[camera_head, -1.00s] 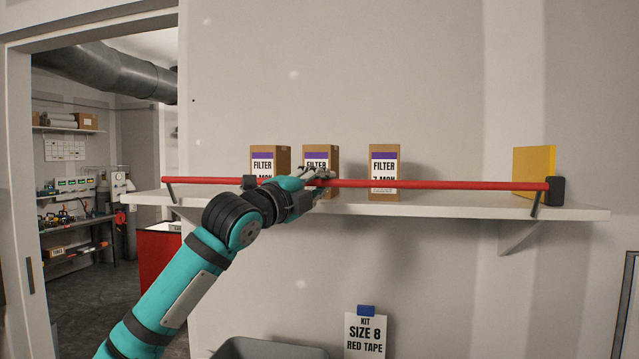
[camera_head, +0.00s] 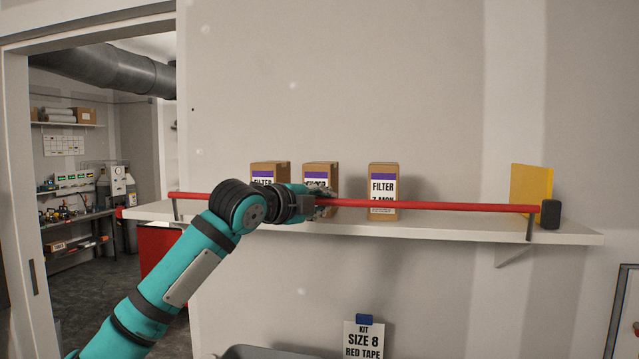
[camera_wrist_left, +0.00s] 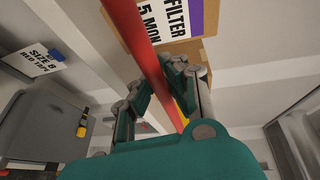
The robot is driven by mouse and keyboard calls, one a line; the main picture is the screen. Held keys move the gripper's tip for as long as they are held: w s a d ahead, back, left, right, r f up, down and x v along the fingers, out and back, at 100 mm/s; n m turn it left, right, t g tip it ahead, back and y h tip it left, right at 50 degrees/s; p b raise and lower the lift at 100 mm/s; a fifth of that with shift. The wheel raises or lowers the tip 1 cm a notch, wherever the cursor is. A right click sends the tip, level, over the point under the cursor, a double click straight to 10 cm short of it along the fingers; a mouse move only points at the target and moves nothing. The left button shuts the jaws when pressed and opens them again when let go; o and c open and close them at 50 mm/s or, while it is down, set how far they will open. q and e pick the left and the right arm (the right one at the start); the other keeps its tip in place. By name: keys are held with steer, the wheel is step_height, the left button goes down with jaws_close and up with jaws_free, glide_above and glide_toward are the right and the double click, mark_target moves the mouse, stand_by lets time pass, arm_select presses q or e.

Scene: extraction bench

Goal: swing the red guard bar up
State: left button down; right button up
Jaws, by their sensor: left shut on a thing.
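The red guard bar (camera_head: 430,206) runs level across the front of the white shelf (camera_head: 475,230), from a left end post to a black block (camera_head: 551,214) at the right. My left gripper (camera_head: 322,203) is on the bar left of its middle, in front of the filter boxes. In the left wrist view the bar (camera_wrist_left: 140,40) passes between the fingers of my left gripper (camera_wrist_left: 155,92), which is shut on it. The fingers' exact contact is partly hidden in the head view. My right gripper is not in view.
Behind the bar stand three brown filter boxes (camera_head: 384,180) and a yellow panel (camera_head: 530,190). A kit sign (camera_head: 363,340) hangs on the wall below the shelf. A grey bin (camera_head: 260,352) is at the bottom. The wall above the shelf is clear.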

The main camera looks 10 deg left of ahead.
arm_select(q)
steer(key=shift+w+g, duration=0.35)
steer(key=shift+g, duration=0.15)
steer(key=c, duration=1.3)
jaws_free()
steer(key=shift+s, duration=0.1)
steer(key=v, duration=1.1)
steer(key=shift+s+a+r, duration=0.1)
steer(key=shift+s+a, duration=0.05)
steer(key=shift+s, duration=0.25)
